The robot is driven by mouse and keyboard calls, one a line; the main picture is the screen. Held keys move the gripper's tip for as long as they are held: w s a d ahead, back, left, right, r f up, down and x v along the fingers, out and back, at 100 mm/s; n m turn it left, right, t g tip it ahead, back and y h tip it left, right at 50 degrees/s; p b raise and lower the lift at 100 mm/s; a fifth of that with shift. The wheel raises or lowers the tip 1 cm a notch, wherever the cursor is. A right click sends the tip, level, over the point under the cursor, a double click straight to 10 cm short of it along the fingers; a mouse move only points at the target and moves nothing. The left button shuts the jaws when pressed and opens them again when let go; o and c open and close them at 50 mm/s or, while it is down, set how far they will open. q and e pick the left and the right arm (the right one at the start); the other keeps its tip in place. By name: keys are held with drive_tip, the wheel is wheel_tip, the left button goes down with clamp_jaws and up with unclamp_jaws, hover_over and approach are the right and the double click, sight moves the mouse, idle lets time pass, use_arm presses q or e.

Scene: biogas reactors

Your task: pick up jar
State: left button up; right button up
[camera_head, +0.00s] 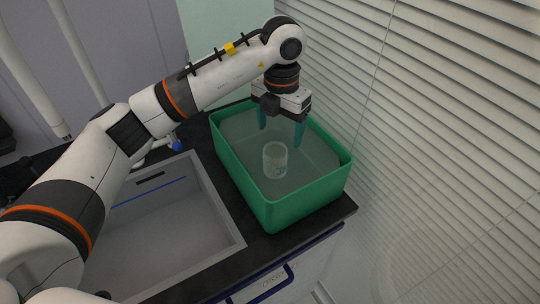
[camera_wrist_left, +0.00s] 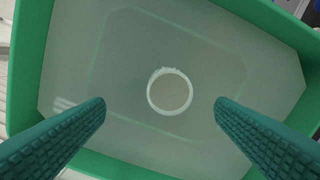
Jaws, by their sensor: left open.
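A clear jar (camera_head: 275,160) stands upright inside the green bin, near its middle. In the left wrist view the jar (camera_wrist_left: 170,91) shows from above as a pale ring, between and a little beyond the two fingertips. My left gripper (camera_head: 281,135) points down over the bin, open and empty, with its teal fingers above and behind the jar. In the left wrist view its fingers (camera_wrist_left: 160,107) are spread wide, with gaps to the jar on both sides. My right gripper is not in view.
The green bin (camera_head: 311,212) has raised walls and stands on the dark counter (camera_head: 262,252). A grey sink basin (camera_head: 165,240) lies to its left. Window blinds (camera_head: 430,150) rise close on the right. The bin floor around the jar is clear.

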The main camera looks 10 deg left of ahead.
sight(275, 160)
use_arm(q)
drive_tip(key=f, duration=0.2)
drive_tip(key=f+p, duration=0.1)
drive_tip(key=f, duration=0.2)
drive_tip(key=shift+w+a+f, duration=0.2)
drive_tip(key=shift+a+f, duration=0.05)
drive_tip(key=shift+f, duration=0.15)
drive_tip(key=shift+w+a+f, duration=0.1)
drive_tip(key=shift+f, duration=0.5)
wheel_tip(275, 160, down, 4)
drive_tip(key=shift+w+a+f+p, duration=0.1)
drive_tip(key=shift+a+f+p, duration=0.1)
drive_tip(key=shift+p, duration=0.7)
drive_tip(key=shift+f, duration=0.35)
drive_tip(key=c, duration=1.3)
wheel_tip(275, 160, up, 10)
drive_tip(key=shift+b, duration=0.9)
drive_tip(key=shift+c, duration=0.3)
drive_tip(key=shift+d, duration=0.1)
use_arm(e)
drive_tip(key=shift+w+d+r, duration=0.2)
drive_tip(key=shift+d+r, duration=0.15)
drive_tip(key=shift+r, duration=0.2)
